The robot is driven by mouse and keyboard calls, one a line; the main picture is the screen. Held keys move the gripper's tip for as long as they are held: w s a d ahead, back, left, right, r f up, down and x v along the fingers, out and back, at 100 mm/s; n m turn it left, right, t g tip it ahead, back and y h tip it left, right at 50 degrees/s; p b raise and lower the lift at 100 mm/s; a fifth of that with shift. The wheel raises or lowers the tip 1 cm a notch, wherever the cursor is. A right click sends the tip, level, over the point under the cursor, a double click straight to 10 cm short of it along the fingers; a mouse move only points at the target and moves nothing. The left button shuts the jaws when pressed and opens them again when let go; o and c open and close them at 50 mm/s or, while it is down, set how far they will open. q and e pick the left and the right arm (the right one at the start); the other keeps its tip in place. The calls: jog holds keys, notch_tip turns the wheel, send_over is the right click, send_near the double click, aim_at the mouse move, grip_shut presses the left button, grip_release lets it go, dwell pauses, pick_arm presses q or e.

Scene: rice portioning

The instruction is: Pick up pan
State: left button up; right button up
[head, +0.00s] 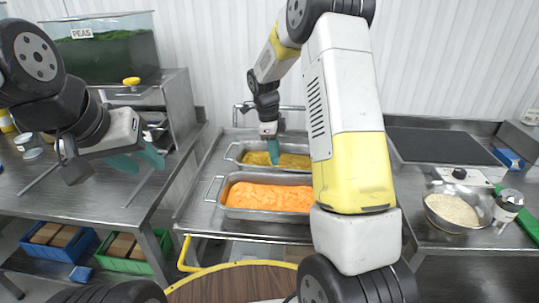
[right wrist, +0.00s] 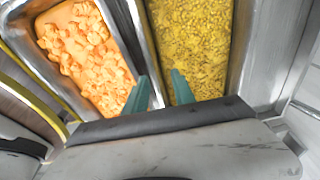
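A metal pan of orange food (head: 222,195) and a metal pan of yellow food (head: 236,150) behind it sit side by side on a steel counter, with wire handles at their ends. Both show in the right wrist view, the orange-filled pan (right wrist: 129,43) left of the yellow-filled pan (right wrist: 150,45). My right gripper (head: 273,155) points down at the yellow pan's near side. In the right wrist view its teal fingers (right wrist: 160,82) are apart around the adjoining rims; contact is unclear. My left gripper (head: 140,160) is open and empty over the left table, away from the pans.
A bowl of rice (head: 452,210) and a shaker jar (head: 508,206) stand on the right counter, near a dark flat griddle (head: 440,146). A tank labelled PEAS (head: 105,55) is at back left. A yellow rail (head: 186,255) and round wooden top (head: 235,285) are in front.

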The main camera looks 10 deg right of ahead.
aim_at(277, 168)
jog(key=f, duration=0.5)
jog(key=shift+s+d+f, duration=0.15)
jog(key=shift+s+d, duration=0.05)
jog(key=shift+d, duration=0.1)
jog(key=shift+c, duration=0.4)
grip_shut()
dwell(0.6)
